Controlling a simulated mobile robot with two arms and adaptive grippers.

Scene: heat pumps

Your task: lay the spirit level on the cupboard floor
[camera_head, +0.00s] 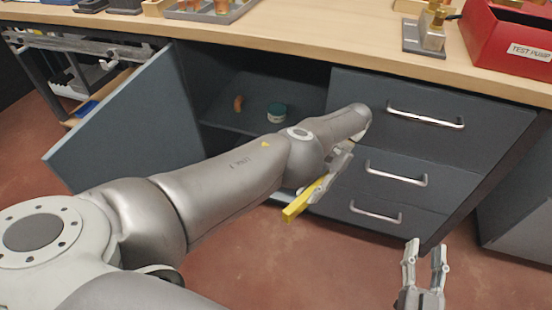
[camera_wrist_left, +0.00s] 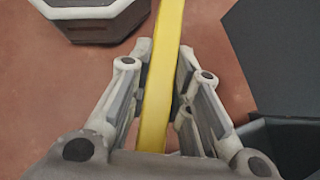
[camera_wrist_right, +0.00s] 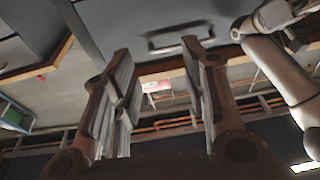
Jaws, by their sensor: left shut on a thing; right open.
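The yellow spirit level (camera_head: 305,201) is a long bar in my left gripper (camera_head: 330,180), in front of the drawers and the open cupboard. In the left wrist view the spirit level (camera_wrist_left: 160,85) runs between both fingers of my left gripper (camera_wrist_left: 162,85), which are shut on it. The cupboard (camera_head: 225,118) stands open; a dark shelf shows inside, but my left arm hides most of its floor. My right gripper (camera_head: 425,250) is open and empty in front of the drawers; it also shows open in the right wrist view (camera_wrist_right: 160,50).
The cupboard door (camera_head: 120,125) is swung open to the left. An orange-brown item (camera_head: 238,103) and a teal tub (camera_head: 277,112) sit on the shelf. Drawers with handles (camera_head: 425,115) are right of the opening. A red box (camera_head: 510,40) stands on the worktop (camera_head: 300,42).

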